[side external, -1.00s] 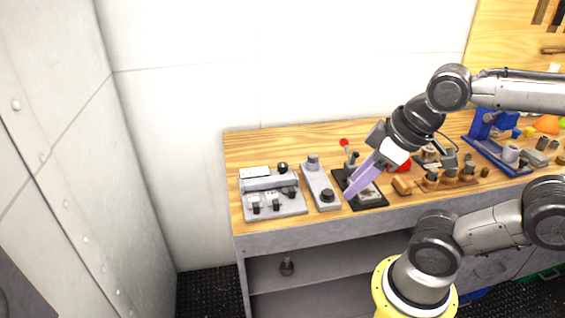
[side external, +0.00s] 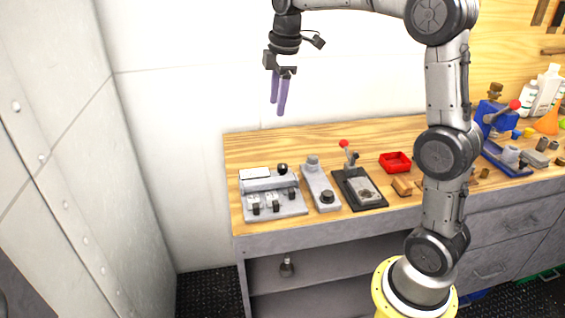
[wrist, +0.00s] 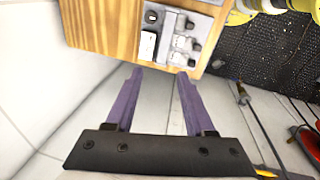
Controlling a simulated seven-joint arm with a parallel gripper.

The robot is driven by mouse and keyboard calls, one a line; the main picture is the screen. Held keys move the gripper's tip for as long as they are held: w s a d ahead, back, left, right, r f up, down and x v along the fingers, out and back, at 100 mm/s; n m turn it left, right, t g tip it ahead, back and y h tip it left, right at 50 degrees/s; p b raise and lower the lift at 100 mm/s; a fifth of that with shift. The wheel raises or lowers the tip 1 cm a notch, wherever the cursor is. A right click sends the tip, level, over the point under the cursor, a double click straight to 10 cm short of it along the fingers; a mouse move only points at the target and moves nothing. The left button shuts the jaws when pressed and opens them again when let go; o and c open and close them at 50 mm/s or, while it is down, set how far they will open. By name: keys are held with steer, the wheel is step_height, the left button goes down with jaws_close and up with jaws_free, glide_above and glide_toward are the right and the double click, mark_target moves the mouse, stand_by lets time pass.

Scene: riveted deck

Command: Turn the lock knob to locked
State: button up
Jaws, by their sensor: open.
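A grey panel (side external: 275,205) with several small black knobs or switches and a black ball sits at the bench's left end. It also shows at the top of the wrist view (wrist: 172,30). Beside it lies a long grey plate (side external: 317,172) with a round black knob (side external: 327,196) at its near end. I cannot tell which one is the lock knob, nor read its setting. My gripper (side external: 277,107) is open and empty, pointing down high above the bench's back left corner. In the wrist view its purple fingers (wrist: 160,75) stand apart with nothing between them.
A blue fixture (side external: 494,120) stands further right. White walls rise behind and left of the wooden bench.

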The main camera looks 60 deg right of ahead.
steer(key=w+d+f+g, duration=0.1)
steer(key=w+d+f, duration=0.2)
steer(key=d+f, duration=0.2)
steer(key=m+g, duration=0.1)
glide_toward(282, 165)
steer(key=shift+y, duration=0.3)
steer(key=f, duration=0.8)
steer(key=shift+s+d+f, duration=0.1)
steer(key=shift+d+f, duration=0.1)
steer(key=shift+f, duration=0.15)
jaws_close()
